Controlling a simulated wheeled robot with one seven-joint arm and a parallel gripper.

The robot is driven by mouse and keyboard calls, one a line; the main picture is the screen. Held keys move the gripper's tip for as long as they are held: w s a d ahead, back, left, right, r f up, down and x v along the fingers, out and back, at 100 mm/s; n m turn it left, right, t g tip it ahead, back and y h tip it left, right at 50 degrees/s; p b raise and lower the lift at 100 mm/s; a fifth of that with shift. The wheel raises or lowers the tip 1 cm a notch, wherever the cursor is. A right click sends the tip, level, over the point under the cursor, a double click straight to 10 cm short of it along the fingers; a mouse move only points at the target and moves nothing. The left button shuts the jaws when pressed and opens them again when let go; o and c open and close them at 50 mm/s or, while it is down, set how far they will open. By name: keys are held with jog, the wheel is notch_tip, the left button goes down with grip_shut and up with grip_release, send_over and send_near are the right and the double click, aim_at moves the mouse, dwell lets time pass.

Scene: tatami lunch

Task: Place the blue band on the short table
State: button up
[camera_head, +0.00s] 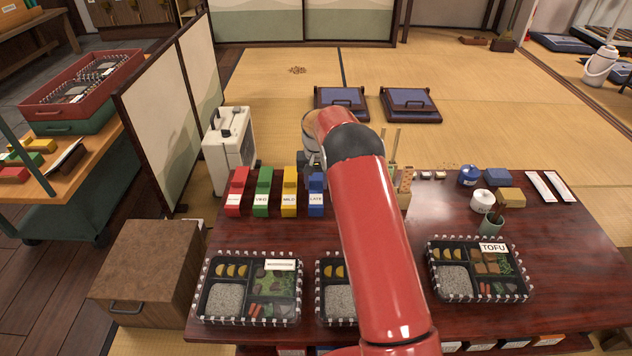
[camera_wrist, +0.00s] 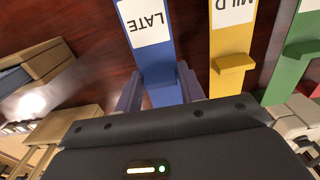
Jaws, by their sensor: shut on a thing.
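The blue band (camera_head: 316,203), with a white label reading LATE, stands at the right end of a row of coloured bands on the dark red low table (camera_head: 260,236). In the wrist view the blue band (camera_wrist: 158,62) lies between the two fingers of my gripper (camera_wrist: 160,88), which is shut on its raised grip. In the head view my red arm hides most of the gripper and some of the blue band's right side. Whether the band touches the tabletop cannot be told.
Yellow (camera_head: 289,200), green (camera_head: 262,203) and red (camera_head: 236,203) bands stand close left of it. Bento boxes (camera_head: 203,315) line the front edge. A cup (camera_head: 491,228) and small jars stand at right. A folding screen (camera_head: 170,110) and wooden box (camera_head: 150,262) flank the left.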

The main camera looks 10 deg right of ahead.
jog(key=shift+f, duration=0.1)
jog(key=o, duration=0.9)
jog(key=shift+o, duration=0.2)
